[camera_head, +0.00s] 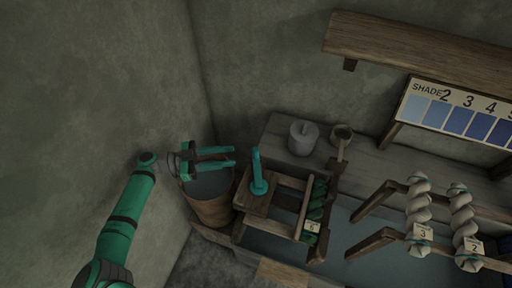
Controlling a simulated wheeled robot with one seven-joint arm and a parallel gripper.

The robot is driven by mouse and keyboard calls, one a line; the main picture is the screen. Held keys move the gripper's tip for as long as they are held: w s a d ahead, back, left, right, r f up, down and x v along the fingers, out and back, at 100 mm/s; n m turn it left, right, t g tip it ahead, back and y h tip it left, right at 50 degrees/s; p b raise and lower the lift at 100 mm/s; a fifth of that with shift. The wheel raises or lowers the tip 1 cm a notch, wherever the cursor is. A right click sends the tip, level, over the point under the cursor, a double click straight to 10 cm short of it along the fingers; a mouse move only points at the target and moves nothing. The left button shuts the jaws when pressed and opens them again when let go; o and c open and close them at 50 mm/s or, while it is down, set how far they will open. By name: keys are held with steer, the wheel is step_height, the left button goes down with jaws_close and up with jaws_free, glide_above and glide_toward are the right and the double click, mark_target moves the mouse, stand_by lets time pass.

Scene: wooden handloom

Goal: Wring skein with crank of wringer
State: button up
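The wringer (286,217) is a wooden frame over the front of a stone trough. Its teal crank (257,172) rises from a square board at the frame's left, with an upright handle on a round base. A dark green skein (318,198) hangs along the frame's right side with a small numbered tag (312,227), its digit hard to read. My gripper (234,157) is left of the crank handle and points right towards it. Its two teal fingers are apart with nothing between them.
A wooden bucket (212,211) of dark liquid stands below my gripper. A grey lidded pot (303,137) and a ladle-like cup (342,133) rest on the ledge behind. Pale skeins (418,205) hang on wooden arms at right. A shelf (430,52) and shade chart (456,112) are above.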

mark_target(256, 153)
steer(key=d, duration=0.6)
steer(key=w+d, duration=0.1)
steer(key=d, duration=0.2)
steer(key=shift+w, duration=0.1)
steer(key=shift+w+d, duration=0.15)
steer(key=shift+d, duration=0.5)
jaws_close()
